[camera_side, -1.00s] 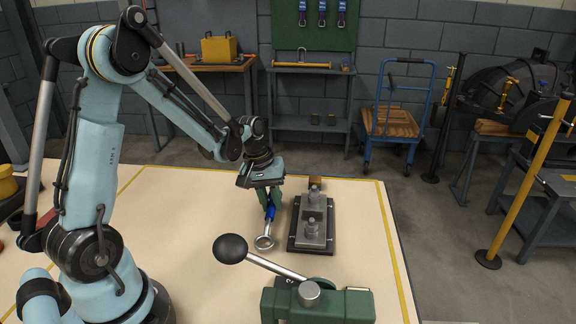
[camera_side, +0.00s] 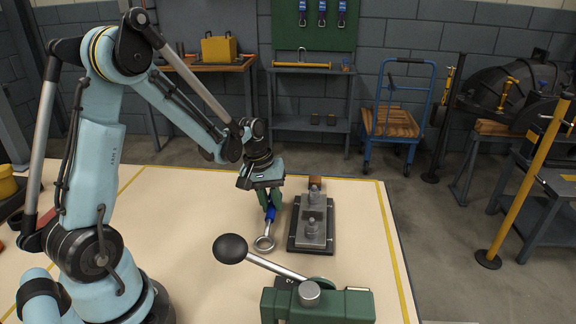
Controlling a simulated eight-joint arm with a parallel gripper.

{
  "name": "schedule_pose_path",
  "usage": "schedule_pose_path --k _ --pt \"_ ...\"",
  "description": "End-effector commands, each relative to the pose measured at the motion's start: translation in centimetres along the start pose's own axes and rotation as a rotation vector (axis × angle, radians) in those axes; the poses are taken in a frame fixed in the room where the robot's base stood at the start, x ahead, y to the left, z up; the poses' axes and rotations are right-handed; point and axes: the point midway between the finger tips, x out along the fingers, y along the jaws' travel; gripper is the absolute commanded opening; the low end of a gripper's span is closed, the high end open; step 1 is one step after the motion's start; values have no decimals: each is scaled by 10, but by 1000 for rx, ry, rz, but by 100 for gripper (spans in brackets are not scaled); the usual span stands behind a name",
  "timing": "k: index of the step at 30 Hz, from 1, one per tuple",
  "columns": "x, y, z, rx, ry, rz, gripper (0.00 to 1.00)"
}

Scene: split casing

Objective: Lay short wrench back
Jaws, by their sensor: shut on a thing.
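My gripper (camera_side: 270,201) points down over the cream table top, left of the split casing. It is shut on the short wrench (camera_side: 266,235), which has a blue handle and a silver ring end. The wrench hangs close to upright with the ring end down; I cannot tell whether the ring touches the table. The grey casing (camera_side: 313,218) with its two bolt-like studs sits on a dark base plate just right of the wrench, apart from it.
A green vise-like fixture (camera_side: 335,306) with a black ball-ended lever (camera_side: 231,249) stands at the front of the table (camera_side: 190,230). The table left of the wrench is clear.

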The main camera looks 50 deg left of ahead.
Motion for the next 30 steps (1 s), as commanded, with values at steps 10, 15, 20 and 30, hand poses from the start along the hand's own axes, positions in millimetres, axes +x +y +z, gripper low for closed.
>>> schedule_pose_path --k 10,15,20,30 --pt "2 0 0 0 0 0 48" --pt "2 -1 0 -1 0 -2 52" --pt "2 -2 0 -1 0 -4 60" --pt "-5 -1 0 -2 0 -5 71"
